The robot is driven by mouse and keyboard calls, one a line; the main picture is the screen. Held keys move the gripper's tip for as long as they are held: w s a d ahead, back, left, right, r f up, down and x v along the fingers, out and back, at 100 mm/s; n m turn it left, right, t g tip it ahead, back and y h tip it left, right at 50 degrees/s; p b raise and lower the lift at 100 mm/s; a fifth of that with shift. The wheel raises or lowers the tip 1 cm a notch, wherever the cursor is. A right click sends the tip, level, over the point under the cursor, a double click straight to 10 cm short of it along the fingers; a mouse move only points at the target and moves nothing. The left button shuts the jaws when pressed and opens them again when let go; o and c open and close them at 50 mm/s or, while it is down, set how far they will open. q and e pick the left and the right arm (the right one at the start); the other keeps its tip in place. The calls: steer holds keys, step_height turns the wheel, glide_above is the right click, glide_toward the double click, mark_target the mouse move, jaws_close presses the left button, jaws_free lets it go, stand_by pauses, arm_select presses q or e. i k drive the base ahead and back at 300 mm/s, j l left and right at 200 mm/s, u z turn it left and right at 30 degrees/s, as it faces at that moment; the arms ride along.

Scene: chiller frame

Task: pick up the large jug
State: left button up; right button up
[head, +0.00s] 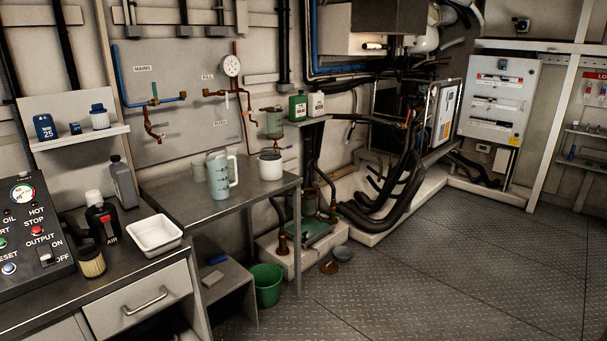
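A large jug (220,176), pale blue and translucent with a handle on its right side, stands upright on the grey metal table (243,204). Dark marks show on its front. Neither of my grippers shows in the head view.
A white tray (154,248), a black bottle (101,219) and a grey bottle (124,182) stand on the counter at left. A green bucket (266,285) is on the floor under the table. Copper pipes (240,100) run behind the table. The floor at right is clear.

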mark_target(216, 164)
steer(key=i+l+z, duration=0.1)
steer(key=i+z, duration=0.25)
steer(key=i, duration=0.2)
steer(key=i+z, duration=0.4)
steer(key=i, duration=0.15)
